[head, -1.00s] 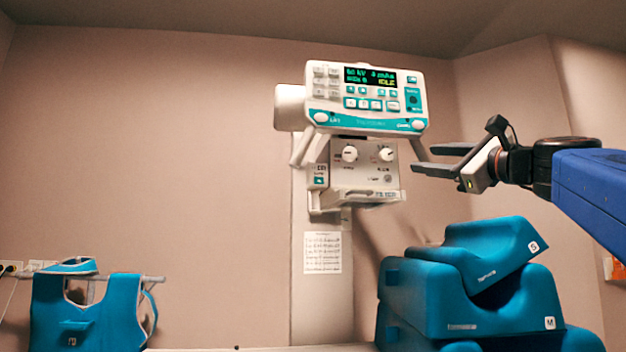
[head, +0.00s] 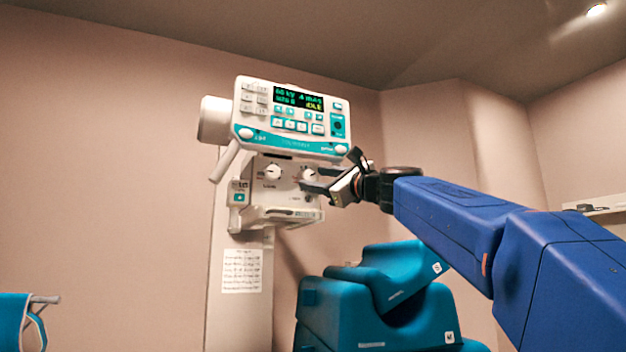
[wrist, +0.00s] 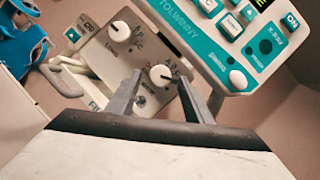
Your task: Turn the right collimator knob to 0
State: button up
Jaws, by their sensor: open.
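The collimator box (head: 262,190) hangs under the console, with two round white knobs on its front. The right collimator knob (head: 309,174) is partly behind my gripper (head: 312,180) in the head view. In the wrist view the right knob (wrist: 161,76) shows between the two fingers, near the right one. My gripper (wrist: 160,90) is open and empty, its fingers pointing at the box face; I cannot tell whether they touch the knob. The left knob (wrist: 119,31) sits farther up and left.
The console (head: 290,118) with its lit display juts out just above the knobs. A handle bar (head: 281,216) runs along the box's lower edge. Blue positioning cushions (head: 379,310) are stacked below right. A printed sheet (head: 241,271) is on the column.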

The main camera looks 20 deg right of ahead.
jog(key=shift+w+a+r, duration=0.15)
jog(key=shift+w+r, duration=0.05)
jog(key=shift+w, duration=0.3)
jog(key=c, duration=1)
jog(key=shift+c, duration=0.2)
